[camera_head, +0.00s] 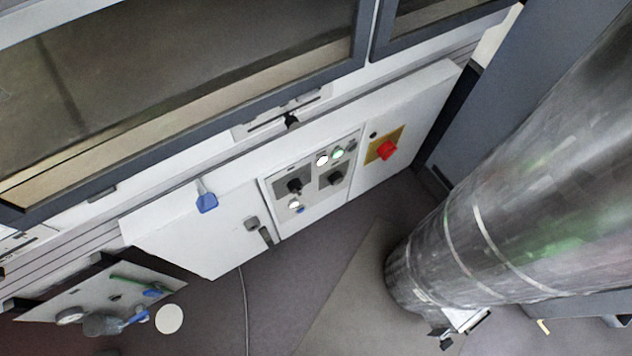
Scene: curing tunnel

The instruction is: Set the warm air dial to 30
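The light control panel (312,218) on the white cabinet front bears two black knobs, a left knob (294,185) and a right knob (336,178) on a grey plate. Either could be the warm air dial; the labels and scales are too small to read, so I cannot tell its setting. A third black knob (291,121) sits on a slotted plate higher up.
A red switch (386,150) on a yellow plate is right of the panel. White (322,159) and green (338,153) lights sit above the knobs. A blue handle (207,202) projects at left. Floor (285,290) before the cabinet is open.

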